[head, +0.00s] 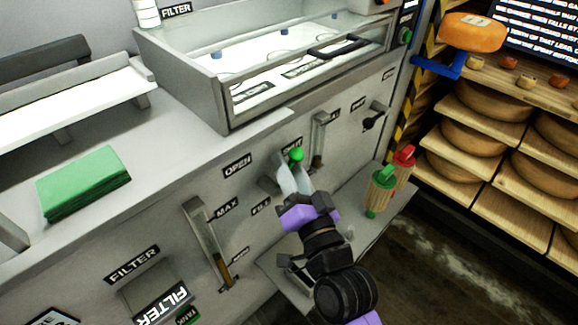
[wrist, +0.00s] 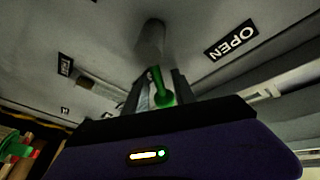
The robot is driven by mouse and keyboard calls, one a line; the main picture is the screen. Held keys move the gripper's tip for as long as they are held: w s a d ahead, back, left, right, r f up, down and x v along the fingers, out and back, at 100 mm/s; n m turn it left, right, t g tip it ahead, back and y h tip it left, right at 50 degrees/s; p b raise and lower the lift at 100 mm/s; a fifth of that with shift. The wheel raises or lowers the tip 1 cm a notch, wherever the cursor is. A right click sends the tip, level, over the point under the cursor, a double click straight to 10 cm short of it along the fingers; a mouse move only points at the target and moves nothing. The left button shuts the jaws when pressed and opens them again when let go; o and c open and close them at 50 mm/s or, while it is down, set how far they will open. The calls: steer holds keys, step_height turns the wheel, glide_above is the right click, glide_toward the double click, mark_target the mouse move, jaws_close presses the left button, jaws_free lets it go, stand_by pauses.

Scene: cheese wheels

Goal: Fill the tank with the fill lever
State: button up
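A lever with a round green knob (head: 296,154) sticks out of the grey machine front (head: 330,180), between an OPEN label (head: 237,166) and a partly hidden label. A label below it, starting with "FI", is partly covered. My gripper (head: 291,177) is at this lever, its fingers apart just below the knob in the head view. In the wrist view, the green lever end (wrist: 162,92) shows between the two fingers (wrist: 158,90), with the OPEN label (wrist: 231,40) to the right. Whether a finger touches the lever cannot be told. A level gauge (head: 210,245) marked MAX is to the left.
A second gauge (head: 319,140) and a black handle (head: 374,117) are to the right. A low shelf holds a green-topped (head: 381,190) and a red-topped (head: 402,168) tool. A green cloth (head: 84,183) lies on the counter. Cheese racks (head: 500,150) stand at the right.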

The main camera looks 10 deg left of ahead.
steer(key=b+v, duration=0.1)
steer(key=v, duration=0.7)
steer(key=shift+b, duration=0.35)
steer(key=shift+w, duration=0.1)
steer(key=s+d+f+n+t+h, duration=0.1)
steer(key=s+d+f+h, duration=0.15)
steer(key=s+d, duration=0.4)
steer(key=s+d+f+n+t+h, duration=0.1)
steer(key=s+d+h, duration=0.2)
steer(key=s+d, duration=0.35)
steer(key=s+d+f+g+h, duration=0.25)
steer(key=s+d, duration=0.25)
steer(key=s, duration=0.4)
steer(key=s+d+f+g+h, duration=0.1)
steer(key=s+d+f+g, duration=0.2)
steer(key=s, duration=0.7)
step_height(320, 180, up, 16)
steer(key=d+p, duration=0.1)
steer(key=p, duration=1.5)
steer(key=shift+s+d+t+h, duration=0.2)
steer(key=shift+t+h, duration=0.1)
steer(key=shift+t, duration=0.15)
stand_by(0.8)
